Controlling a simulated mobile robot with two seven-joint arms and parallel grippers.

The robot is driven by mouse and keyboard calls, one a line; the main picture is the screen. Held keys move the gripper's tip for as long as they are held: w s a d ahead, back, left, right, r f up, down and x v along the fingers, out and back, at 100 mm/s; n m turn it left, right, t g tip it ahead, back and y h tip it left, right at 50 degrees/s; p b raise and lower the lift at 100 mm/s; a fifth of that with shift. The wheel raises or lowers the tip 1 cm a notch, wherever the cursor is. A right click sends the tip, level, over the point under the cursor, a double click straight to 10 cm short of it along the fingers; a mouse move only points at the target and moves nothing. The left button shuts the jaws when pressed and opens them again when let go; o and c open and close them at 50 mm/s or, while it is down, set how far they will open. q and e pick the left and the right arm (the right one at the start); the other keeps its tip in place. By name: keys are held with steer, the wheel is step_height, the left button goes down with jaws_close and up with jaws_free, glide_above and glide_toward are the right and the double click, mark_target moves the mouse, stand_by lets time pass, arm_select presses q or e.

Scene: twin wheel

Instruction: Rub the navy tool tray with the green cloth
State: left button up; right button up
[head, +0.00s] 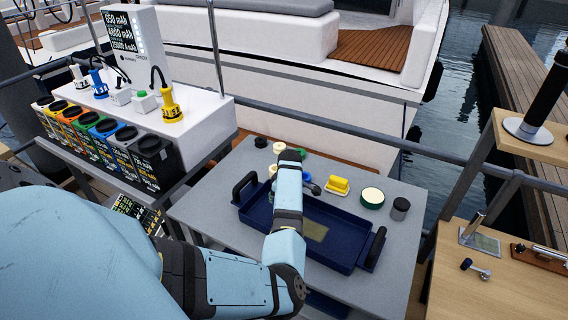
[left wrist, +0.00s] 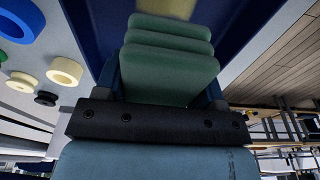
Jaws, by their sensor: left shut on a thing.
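The navy tool tray (head: 340,212) lies on a grey table, with black handles at both ends and a dull yellowish patch (head: 316,231) on its floor. My left arm reaches over it and hides part of its middle. In the left wrist view my left gripper (left wrist: 168,78) is shut on the folded green cloth (left wrist: 170,48), which shows several stacked folds. Navy tray surface (left wrist: 240,25) shows around and beyond the cloth, with a pale yellow patch (left wrist: 166,8) ahead. I cannot tell whether the cloth touches the tray. My right gripper is not in view.
Behind the tray stand a yellow block (head: 338,186), a round green-sided tin (head: 372,198) and a dark jar (head: 400,208). Rings (left wrist: 65,71) lie beside the tray. A white charging station (head: 170,75) stands left; a wooden bench (head: 520,270) is right.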

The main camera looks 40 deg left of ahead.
arm_select(q)
step_height(320, 180, down, 5)
steer(key=shift+f+b, duration=0.1)
steer(key=shift+b, duration=1.15)
steer(key=shift+f, duration=0.55)
steer(key=shift+f+b, duration=0.55)
steer(key=shift+f, duration=0.1)
steer(key=shift+d, duration=0.15)
steer(key=d, duration=0.2)
steer(key=w+d+p, duration=0.1)
steer(key=d, duration=0.2)
steer(key=shift+d, duration=0.15)
